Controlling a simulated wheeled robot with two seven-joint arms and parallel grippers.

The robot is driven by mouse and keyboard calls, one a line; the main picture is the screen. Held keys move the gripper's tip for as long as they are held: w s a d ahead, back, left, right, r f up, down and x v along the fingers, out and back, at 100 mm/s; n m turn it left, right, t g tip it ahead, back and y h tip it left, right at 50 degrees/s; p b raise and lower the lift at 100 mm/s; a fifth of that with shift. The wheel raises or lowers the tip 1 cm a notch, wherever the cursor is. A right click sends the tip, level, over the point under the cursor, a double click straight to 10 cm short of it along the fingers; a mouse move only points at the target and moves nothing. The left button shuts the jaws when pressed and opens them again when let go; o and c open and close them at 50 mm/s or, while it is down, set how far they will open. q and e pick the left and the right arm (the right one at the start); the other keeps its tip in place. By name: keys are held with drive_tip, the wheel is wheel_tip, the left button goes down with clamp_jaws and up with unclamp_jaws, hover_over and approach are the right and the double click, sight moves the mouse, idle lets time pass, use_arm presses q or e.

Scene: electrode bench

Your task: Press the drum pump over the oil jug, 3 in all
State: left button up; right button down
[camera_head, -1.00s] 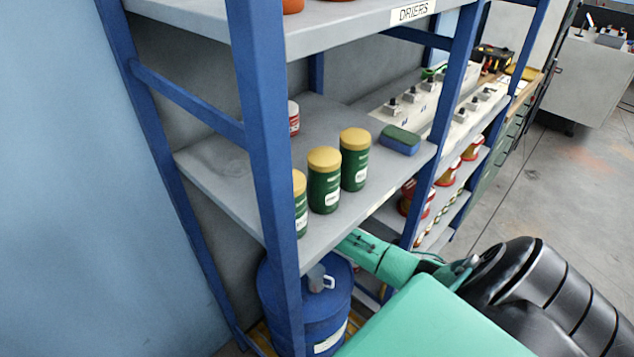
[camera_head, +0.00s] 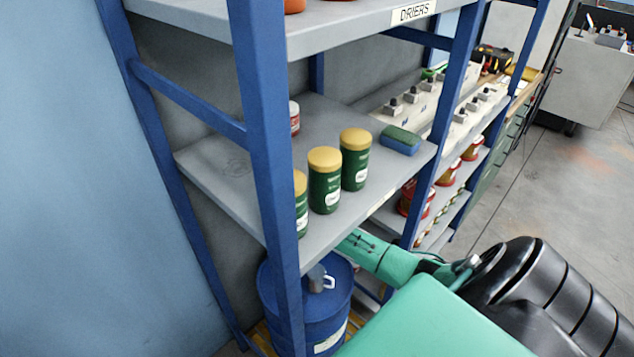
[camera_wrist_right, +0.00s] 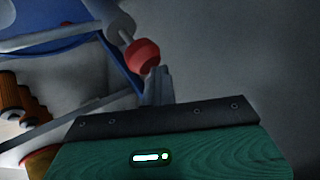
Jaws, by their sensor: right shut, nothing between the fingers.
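The blue drum (camera_head: 322,312) stands under the lower shelf, partly hidden by a blue post and the shelf. A small grey piece with a white loop (camera_head: 328,282) shows at its top; I cannot tell what it is. In the right wrist view a blue rounded surface (camera_wrist_right: 45,35) is at upper left, and a red knob (camera_wrist_right: 143,56) on a pale rod is beside it. My right gripper (camera_wrist_right: 159,78) is shut and empty, its tips close by the knob; contact is unclear. The shelf hides it in the head view. I cannot make out the oil jug. My left gripper is out of view.
The grey shelf (camera_head: 220,170) above the drum bears green tins with yellow lids (camera_head: 324,180) and a blue-green block (camera_head: 401,140). A blue rack post (camera_head: 268,150) stands in front. Red tins (camera_head: 412,197) fill shelves to the right. Open floor (camera_head: 560,190) lies at right.

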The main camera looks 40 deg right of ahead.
drive_tip(key=shift+s+f, duration=0.1)
drive_tip(key=shift+f, duration=0.2)
drive_tip(key=shift+d+f, duration=0.1)
drive_tip(key=shift+f, duration=0.3)
drive_tip(key=shift+s+f+b, duration=0.1)
drive_tip(key=shift+f+b, duration=0.65)
drive_tip(key=shift+f, duration=0.2)
idle(0.8)
drive_tip(key=shift+r, duration=0.1)
drive_tip(key=shift+r+p, duration=1.2)
drive_tip(key=shift+p, duration=0.05)
drive_tip(key=shift+r, duration=0.15)
drive_tip(key=r+p, duration=0.6)
drive_tip(key=shift+w, duration=0.2)
idle(1.9)
